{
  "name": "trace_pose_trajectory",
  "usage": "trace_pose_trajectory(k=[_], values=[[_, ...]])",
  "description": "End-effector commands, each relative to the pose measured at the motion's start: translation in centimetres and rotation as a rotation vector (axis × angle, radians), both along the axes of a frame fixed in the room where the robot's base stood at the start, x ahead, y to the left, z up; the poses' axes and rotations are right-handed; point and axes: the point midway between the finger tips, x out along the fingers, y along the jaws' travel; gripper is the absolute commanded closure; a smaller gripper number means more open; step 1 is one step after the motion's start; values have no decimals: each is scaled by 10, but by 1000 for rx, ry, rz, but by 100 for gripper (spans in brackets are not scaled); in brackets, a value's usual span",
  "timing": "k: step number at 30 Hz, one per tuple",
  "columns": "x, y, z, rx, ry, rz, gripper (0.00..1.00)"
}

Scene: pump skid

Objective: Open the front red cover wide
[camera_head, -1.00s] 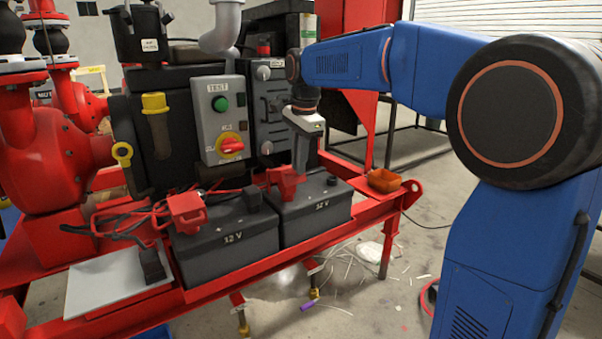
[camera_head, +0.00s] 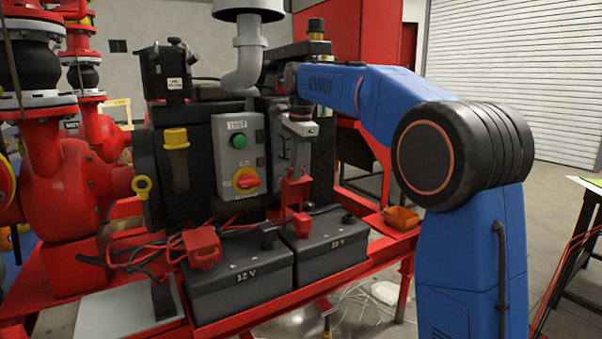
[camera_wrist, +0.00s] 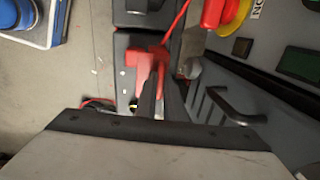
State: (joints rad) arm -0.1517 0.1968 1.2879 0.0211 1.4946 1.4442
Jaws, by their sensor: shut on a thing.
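A red cover (camera_head: 293,190) stands raised above the right-hand 12 V battery (camera_head: 325,244). A lower red part (camera_head: 302,223) shows beneath it at the battery top. My gripper (camera_head: 298,172) comes down from above and is shut on the raised cover. In the wrist view, the cover (camera_wrist: 145,62) shows at the fingertips of my gripper (camera_wrist: 158,70), and the fingers hide part of it. A second red cover (camera_head: 202,247) sits low on the left-hand 12 V battery (camera_head: 240,277), apart from my gripper. How far the held cover is turned is hard to tell.
A grey control box (camera_head: 238,155) with a green button and red knob stands left of my gripper. A dark panel with a handle (camera_wrist: 235,108) is close on the right in the wrist view. Red cables (camera_head: 140,255) lie at left. An orange tray (camera_head: 402,217) sits at right.

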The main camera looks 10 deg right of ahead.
Motion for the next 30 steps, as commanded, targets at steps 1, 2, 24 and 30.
trace_pose_trajectory(k=[1,2,24,30], values=[[5,2,-5,-1,8,-1,100],[6,2,-5,-1,9,-1,100],[18,6,-3,-1,9,-1,100],[18,6,-4,-2,11,-1,84]])
